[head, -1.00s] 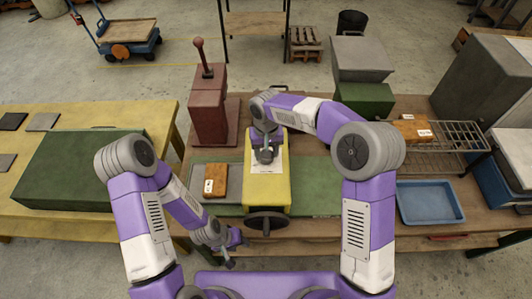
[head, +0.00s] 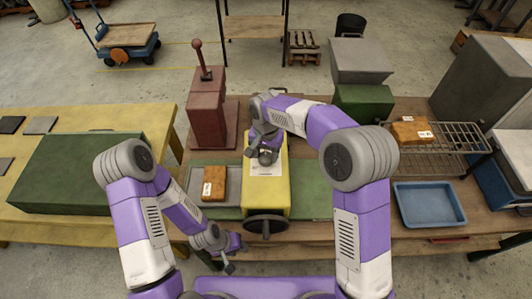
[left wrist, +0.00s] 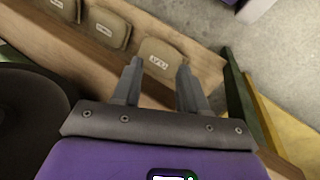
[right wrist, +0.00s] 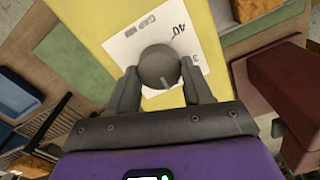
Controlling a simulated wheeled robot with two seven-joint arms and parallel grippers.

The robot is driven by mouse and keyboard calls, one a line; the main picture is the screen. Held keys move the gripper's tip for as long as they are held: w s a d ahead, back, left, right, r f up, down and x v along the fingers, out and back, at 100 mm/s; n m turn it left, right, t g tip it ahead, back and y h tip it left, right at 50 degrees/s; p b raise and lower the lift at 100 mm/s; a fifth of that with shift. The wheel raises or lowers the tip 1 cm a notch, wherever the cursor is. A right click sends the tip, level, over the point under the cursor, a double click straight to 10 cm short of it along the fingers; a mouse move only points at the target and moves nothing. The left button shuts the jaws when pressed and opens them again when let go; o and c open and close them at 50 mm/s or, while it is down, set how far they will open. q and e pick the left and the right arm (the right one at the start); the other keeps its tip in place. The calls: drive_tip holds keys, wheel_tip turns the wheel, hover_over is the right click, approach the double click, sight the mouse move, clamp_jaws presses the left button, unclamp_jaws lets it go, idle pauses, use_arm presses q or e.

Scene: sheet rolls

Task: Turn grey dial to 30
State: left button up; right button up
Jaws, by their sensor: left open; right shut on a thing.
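The grey dial (right wrist: 160,66) is a round knob on a white scale sheet (right wrist: 125,48) on top of the yellow machine (head: 265,190). The sheet shows "40" and "GAP MM", and a partly hidden number to the right. A small pale mark shows on the dial's near side; I cannot tell what value it points to. My right gripper (right wrist: 158,88) is shut on the dial, a finger on each side; it also shows over the sheet in the head view (head: 265,155). My left gripper (head: 236,254) is open and empty, low in front of the bench; its spread fingers show in the left wrist view (left wrist: 160,80).
The machine has a dark handwheel (head: 266,226) in front. An orange-brown block (head: 214,183) lies left of it. A red lever press (head: 208,115) stands behind left. A blue tray (head: 428,203) and wire rack (head: 440,145) are at right.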

sight(266, 156)
idle(0.3)
drive_tip(key=o, duration=1)
drive_tip(key=shift+o, duration=0.2)
wheel_tip(266, 156, up, 8)
drive_tip(key=shift+f+p, duration=0.2)
drive_tip(key=shift+p, duration=0.1)
